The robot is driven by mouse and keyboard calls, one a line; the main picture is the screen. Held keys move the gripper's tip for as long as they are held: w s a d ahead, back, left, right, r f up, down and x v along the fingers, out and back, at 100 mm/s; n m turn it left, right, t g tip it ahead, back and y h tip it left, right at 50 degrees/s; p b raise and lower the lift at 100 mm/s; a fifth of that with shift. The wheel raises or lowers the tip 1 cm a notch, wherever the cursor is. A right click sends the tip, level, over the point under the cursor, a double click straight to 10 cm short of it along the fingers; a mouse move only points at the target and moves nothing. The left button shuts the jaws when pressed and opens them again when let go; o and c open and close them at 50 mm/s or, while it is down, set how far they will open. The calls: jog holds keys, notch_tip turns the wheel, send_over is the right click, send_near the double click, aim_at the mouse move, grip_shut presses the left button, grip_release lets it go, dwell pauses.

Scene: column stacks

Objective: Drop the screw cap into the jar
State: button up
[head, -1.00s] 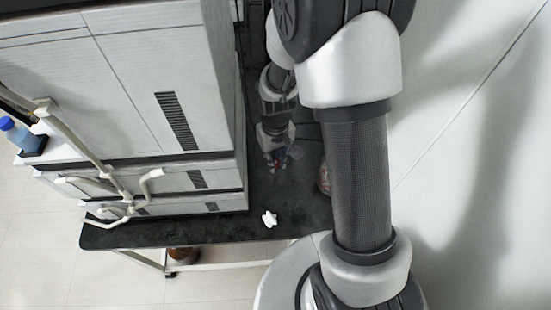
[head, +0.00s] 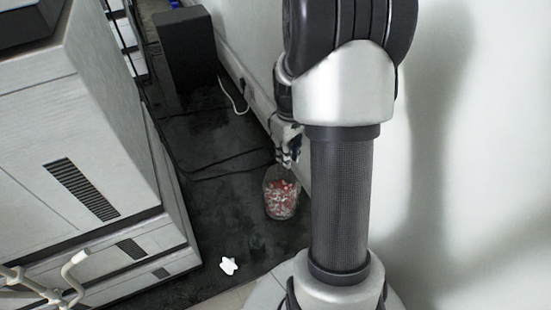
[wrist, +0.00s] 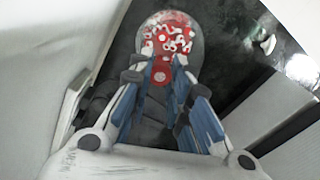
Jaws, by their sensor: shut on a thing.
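The jar (head: 281,203) is clear glass with red and white pieces inside. It stands on the dark bench top, and also shows at the top of the wrist view (wrist: 178,28). My gripper (head: 287,160) is just beyond and above the jar in the head view. In the wrist view, the gripper (wrist: 162,68) has its fingertips close together around a red piece, the screw cap (wrist: 162,74). The cap overlaps the near side of the jar in that view; its height above the rim cannot be told. In the head view the cap is not clearly seen.
A small white star-shaped object (head: 228,265) lies near the bench's front edge. A large grey-white machine (head: 95,150) fills the left. A black box (head: 187,50) stands at the back, with cables (head: 225,165) across the bench. A wall rises close on the right.

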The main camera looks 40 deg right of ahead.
notch_tip(320, 180, down, 6)
jog(key=b, duration=0.4)
jog(key=shift+r, duration=0.2)
jog(key=o, duration=0.7)
notch_tip(320, 180, up, 12)
jog(key=shift+r, duration=0.1)
dwell(0.4)
